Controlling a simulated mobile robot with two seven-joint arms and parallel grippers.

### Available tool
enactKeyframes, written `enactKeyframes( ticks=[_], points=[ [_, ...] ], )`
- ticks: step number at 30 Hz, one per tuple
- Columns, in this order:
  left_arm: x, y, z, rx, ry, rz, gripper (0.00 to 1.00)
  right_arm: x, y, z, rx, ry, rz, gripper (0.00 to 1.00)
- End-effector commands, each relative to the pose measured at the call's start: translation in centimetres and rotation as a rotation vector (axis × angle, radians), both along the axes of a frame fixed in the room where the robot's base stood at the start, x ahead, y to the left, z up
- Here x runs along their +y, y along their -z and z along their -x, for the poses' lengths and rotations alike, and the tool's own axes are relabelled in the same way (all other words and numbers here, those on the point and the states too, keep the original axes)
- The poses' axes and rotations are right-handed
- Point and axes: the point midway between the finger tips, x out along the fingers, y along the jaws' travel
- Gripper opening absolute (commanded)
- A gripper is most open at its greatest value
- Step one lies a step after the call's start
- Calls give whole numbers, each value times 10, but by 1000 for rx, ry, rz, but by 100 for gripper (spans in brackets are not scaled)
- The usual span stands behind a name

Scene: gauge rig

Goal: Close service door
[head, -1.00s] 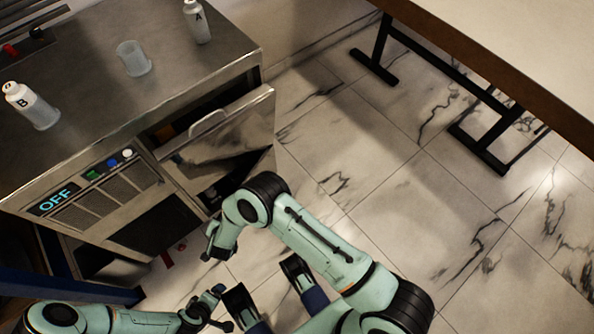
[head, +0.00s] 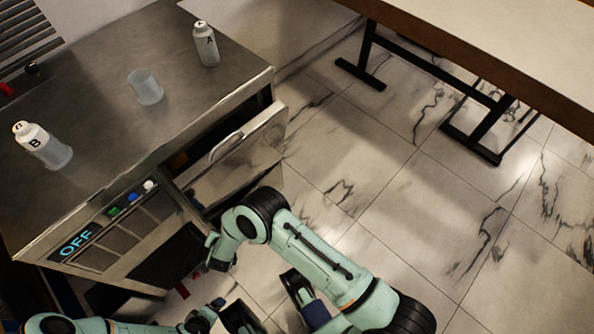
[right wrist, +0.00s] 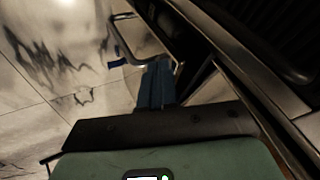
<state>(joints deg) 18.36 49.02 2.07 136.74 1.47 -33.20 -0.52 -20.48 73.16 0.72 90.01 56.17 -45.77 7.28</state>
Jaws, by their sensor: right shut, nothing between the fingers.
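The service door (head: 250,150) is a metal panel with a bar handle (head: 227,147) on the front of the gauge rig (head: 100,105). It stands open, with a dark gap between it and the cabinet. My right gripper (head: 214,252) is low in front of the rig, below the door's near end. In the right wrist view its blue fingers (right wrist: 160,72) are together and empty, close to a handle-like loop (right wrist: 128,52); contact cannot be told. My left gripper (head: 204,316) is at the bottom edge, partly cut off, and its jaw state is unclear.
Bottle A (head: 207,47), bottle B (head: 45,150) and a clear cup (head: 147,90) stand on the rig's top. The front panel display (head: 77,242) reads OFF. A table (head: 500,50) with black legs stands at upper right. The marble floor (head: 400,190) between is clear.

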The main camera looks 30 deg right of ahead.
Motion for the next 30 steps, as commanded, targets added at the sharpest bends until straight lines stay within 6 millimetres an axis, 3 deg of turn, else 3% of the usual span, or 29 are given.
enactKeyframes(
  ticks=[30],
  points=[
    [0,-1,1,2,1,1,93,-6,0,-3,1,-11,0,0]
  ],
)
